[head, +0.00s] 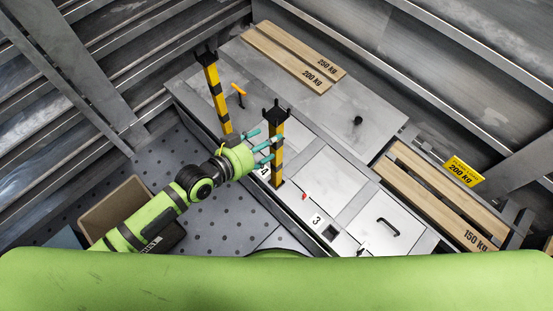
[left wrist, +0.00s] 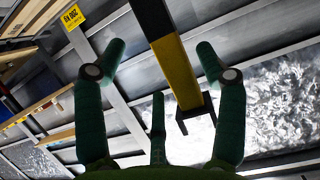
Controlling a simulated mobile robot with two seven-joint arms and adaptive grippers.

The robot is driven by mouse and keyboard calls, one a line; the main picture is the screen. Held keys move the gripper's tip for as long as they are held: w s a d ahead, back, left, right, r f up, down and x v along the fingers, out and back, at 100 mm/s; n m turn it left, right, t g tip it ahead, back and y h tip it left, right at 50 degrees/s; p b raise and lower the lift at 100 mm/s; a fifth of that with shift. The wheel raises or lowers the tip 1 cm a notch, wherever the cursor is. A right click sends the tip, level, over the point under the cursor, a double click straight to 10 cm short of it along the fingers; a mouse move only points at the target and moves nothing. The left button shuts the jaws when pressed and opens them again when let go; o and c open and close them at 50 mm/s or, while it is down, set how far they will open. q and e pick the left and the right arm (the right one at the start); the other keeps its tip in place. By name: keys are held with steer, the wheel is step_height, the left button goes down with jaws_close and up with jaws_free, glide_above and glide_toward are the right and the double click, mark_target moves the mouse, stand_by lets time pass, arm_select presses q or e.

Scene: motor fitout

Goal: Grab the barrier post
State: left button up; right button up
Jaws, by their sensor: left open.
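A yellow and black barrier post (head: 277,150) stands upright on the grey bench, with a dark forked top. A second, similar post (head: 217,98) stands further back to the left. My left gripper (head: 266,146) is open, with its teal fingers close beside the nearer post, on its left side. In the left wrist view a post (left wrist: 180,70) shows between the spread fingers of the gripper (left wrist: 160,55), its forked end low at the right. I cannot tell whether any finger touches it. My right gripper is not in view.
The bench (head: 325,175) carries numbered panels, a black handle (head: 388,227) and a small red part (head: 304,196). Wooden slats marked with weights (head: 293,57) lie at the back, with more at the right (head: 440,195). A brown box (head: 112,208) sits on the perforated floor at the left.

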arm_select(q)
steer(key=x, duration=0.5)
steer(key=shift+w+d+f, duration=0.1)
steer(key=shift+w+f, duration=0.05)
steer(key=shift+w, duration=0.05)
jaws_close()
steer(key=shift+w, duration=0.1)
